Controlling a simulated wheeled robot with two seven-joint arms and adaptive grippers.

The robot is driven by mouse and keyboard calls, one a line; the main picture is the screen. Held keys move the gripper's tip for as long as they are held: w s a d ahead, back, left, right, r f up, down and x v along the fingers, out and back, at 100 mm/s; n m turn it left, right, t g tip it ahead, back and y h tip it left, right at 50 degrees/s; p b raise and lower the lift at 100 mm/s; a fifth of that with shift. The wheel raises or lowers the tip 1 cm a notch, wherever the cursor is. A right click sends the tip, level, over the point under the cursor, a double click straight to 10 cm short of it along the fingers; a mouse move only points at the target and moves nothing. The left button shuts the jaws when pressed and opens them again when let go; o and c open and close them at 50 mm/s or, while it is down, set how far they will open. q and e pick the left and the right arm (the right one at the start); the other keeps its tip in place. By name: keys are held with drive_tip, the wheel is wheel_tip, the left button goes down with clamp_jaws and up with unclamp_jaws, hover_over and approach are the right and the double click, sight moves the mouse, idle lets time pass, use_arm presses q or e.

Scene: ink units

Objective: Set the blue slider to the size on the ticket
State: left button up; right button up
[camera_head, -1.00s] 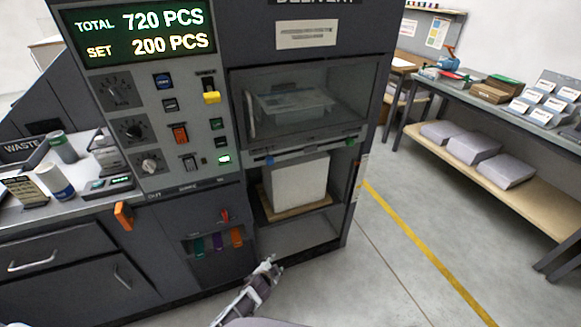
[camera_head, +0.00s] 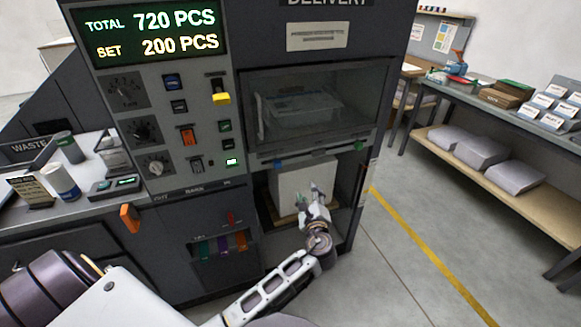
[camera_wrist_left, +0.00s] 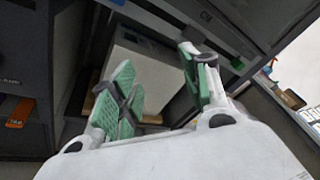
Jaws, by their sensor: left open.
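The blue slider (camera_head: 277,164) sits near the left end of the rail below the delivery window, in the head view. A green slider (camera_head: 360,145) sits near the right end of that rail. My left gripper (camera_head: 318,192) is open and empty, below the rail and in front of the white stack (camera_head: 288,188). In the left wrist view its two green-padded fingers (camera_wrist_left: 160,88) stand apart, with the stack (camera_wrist_left: 140,75) beyond them. I cannot tell which paper is the ticket; the white plate (camera_head: 317,36) above the window has print too small to read. My right gripper is not in view.
The control panel (camera_head: 165,130) with knobs and switches stands left of the window. An orange handle (camera_head: 130,218) juts out at its lower left. A grey bench (camera_head: 520,110) stands at the right. The floor between bench and machine is clear.

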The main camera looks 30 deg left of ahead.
sight(279, 165)
use_arm(q)
drive_tip(key=s+a+r+m+g+y, duration=0.2)
drive_tip(key=s+a+r+m+y, duration=0.1)
drive_tip(key=m, duration=0.3)
drive_tip(key=shift+s+a+r+y, duration=0.25)
drive_tip(key=shift+s+a+y, duration=0.3)
drive_tip(key=shift+y, duration=0.25)
drive_tip(key=shift+w+a, duration=0.15)
drive_tip(key=shift+x, duration=6.8)
drive_tip(key=shift+f, duration=0.15)
drive_tip(key=shift+c, duration=0.3)
clamp_jaws()
